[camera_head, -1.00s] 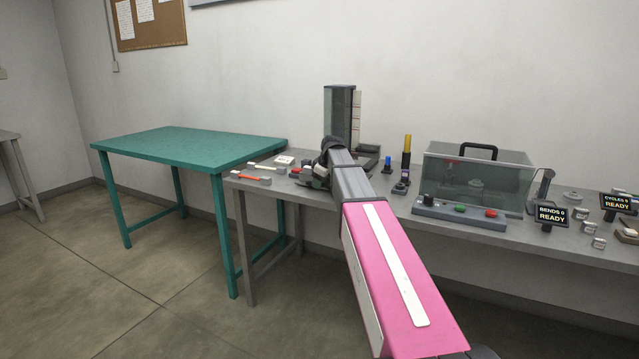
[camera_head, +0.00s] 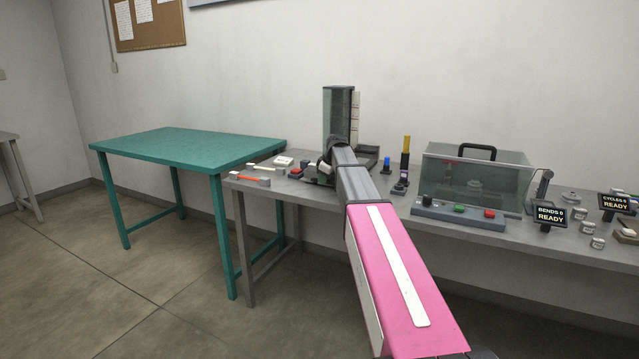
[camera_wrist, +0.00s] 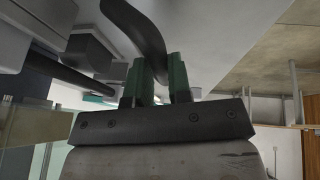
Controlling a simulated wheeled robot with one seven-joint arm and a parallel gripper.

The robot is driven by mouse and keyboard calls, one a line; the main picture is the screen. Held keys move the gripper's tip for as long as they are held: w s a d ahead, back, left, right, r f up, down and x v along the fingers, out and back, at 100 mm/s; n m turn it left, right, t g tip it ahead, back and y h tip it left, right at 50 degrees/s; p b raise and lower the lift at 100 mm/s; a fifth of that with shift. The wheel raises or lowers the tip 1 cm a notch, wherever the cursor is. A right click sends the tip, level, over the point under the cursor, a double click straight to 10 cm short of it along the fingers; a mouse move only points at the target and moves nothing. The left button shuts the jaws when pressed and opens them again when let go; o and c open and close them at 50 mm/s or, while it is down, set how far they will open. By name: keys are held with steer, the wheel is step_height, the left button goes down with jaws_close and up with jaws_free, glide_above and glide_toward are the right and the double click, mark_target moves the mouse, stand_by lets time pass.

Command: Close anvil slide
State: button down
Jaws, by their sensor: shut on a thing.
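In the wrist view my gripper (camera_wrist: 156,80) has two green fingers, closed around a dark curved handle (camera_wrist: 140,28). The handle rises between the fingers toward the top of the picture. Grey blocks (camera_wrist: 90,48) and a dark rod (camera_wrist: 70,77) lie to its left. In the head view the device with a tall clear-guarded column (camera_head: 338,118) stands on the grey bench. My arm's end is low in front of it, and my fingers are mostly hidden there. I cannot tell the anvil slide apart from the device's other parts, nor how far it is open.
A red button (camera_head: 295,173) and small samples lie left of the device on the grey bench (camera_head: 375,207). A clear box with a black handle (camera_head: 478,152) and a button panel (camera_head: 458,214) stand to the right. The green table (camera_head: 185,147) at left is bare.

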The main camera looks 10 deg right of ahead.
steer(key=shift+w+d, duration=0.75)
steer(key=shift+w, duration=0.3)
steer(key=shift+s, duration=0.1)
steer(key=c, duration=1.1)
jaws_free()
steer(key=shift+o, duration=0.2)
steer(key=v, duration=1.1)
